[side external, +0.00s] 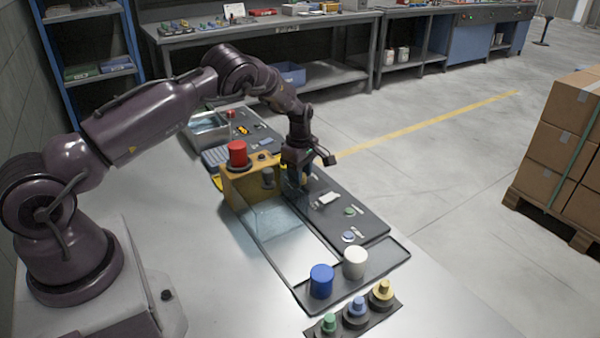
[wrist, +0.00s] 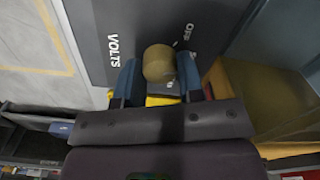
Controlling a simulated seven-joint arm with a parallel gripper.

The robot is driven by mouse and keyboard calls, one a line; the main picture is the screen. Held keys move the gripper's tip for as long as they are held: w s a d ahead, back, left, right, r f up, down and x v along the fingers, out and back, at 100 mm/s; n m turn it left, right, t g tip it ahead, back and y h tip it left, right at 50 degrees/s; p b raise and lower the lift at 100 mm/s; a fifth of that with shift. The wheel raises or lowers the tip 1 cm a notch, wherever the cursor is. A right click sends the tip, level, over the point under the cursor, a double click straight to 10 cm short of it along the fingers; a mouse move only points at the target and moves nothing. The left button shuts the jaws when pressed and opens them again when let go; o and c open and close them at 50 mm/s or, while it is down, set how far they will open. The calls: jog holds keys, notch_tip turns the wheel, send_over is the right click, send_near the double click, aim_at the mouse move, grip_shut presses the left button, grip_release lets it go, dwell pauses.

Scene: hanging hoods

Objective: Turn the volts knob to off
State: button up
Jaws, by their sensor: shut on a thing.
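The volts knob (wrist: 158,62) is a tan, rounded knob on a dark grey panel (wrist: 135,15). The white word VOLTS is printed to its left and the word OFF to its upper right in the wrist view. My gripper (wrist: 160,78) has one dark blue finger on each side of the knob and is shut on it. A yellow patch shows just below the knob. In the side view my gripper (side external: 297,178) points down at the panel, next to the yellow box, and hides the knob. I cannot tell the knob's exact setting.
A yellow box (side external: 236,187) with a red cylinder (side external: 237,153) on top stands left of my gripper. A clear-looking cover or tray (side external: 280,228) lies in front. Blue (side external: 321,281) and white (side external: 355,262) cylinders stand on a nearer tray. Three coloured knobs (side external: 356,311) sit at the front.

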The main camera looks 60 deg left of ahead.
jog(key=n, duration=0.3)
jog(key=shift+d+n, duration=0.1)
jog(key=shift+n, duration=2.2)
jog(key=o, duration=0.9)
jog(key=shift+o, duration=0.2)
notch_tip(320, 180, up, 13)
